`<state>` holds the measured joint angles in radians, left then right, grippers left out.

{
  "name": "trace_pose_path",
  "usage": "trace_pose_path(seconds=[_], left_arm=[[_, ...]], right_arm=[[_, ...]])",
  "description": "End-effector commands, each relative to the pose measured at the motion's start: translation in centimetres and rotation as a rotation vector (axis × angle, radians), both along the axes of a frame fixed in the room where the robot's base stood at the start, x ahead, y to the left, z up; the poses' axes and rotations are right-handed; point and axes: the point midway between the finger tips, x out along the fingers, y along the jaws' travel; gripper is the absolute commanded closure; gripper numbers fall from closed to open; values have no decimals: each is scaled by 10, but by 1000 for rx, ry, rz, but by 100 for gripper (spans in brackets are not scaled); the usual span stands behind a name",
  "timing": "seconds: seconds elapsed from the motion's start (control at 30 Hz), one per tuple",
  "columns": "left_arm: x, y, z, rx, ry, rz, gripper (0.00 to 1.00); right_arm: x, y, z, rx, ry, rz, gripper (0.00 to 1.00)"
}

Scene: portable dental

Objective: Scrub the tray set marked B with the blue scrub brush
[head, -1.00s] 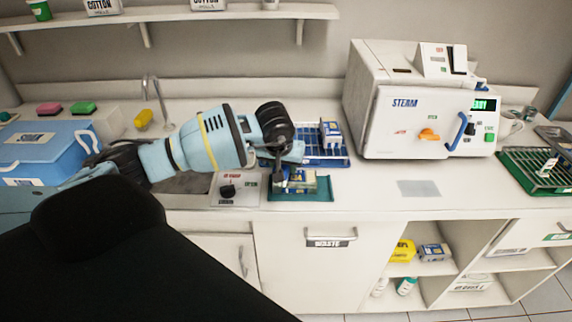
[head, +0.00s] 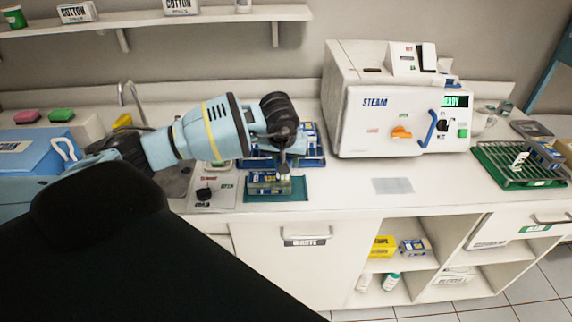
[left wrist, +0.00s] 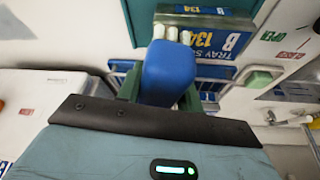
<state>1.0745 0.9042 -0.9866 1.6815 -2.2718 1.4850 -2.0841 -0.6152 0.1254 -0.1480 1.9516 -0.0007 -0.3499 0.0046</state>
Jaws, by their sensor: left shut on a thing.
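The tray set marked B (head: 268,184) lies on a green mat (head: 294,193) at the front of the counter. In the left wrist view its blue label with B and 134 (left wrist: 212,39) faces the camera. My left gripper (head: 284,172) points down at the tray set. It is shut on the blue scrub brush (left wrist: 169,73), whose white bristles (left wrist: 171,33) reach the tray set's near edge in the left wrist view. I cannot tell whether they press on it. The arm hides most of the brush in the head view. My right gripper is not in view.
A blue rack (head: 314,161) with another blue-labelled set stands just behind the mat. A white steam sterilizer (head: 378,118) stands to its right, a green rack (head: 510,172) at far right. A blue box (head: 35,152) is at left.

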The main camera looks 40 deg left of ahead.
Motion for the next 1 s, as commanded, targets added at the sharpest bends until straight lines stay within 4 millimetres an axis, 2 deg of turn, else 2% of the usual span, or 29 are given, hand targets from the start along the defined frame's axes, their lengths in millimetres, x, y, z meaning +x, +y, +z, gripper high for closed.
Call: trace_pose_path(seconds=[0.03, 0.5, 1.0], left_arm=[[0, 1, 10, 0, -9, 2, 82], [-3, 7, 47, 0, -2, 17, 82], [-4, 8, 52, 0, -1, 19, 82]], right_arm=[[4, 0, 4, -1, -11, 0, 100], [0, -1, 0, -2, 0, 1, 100], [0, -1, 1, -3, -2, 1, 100]])
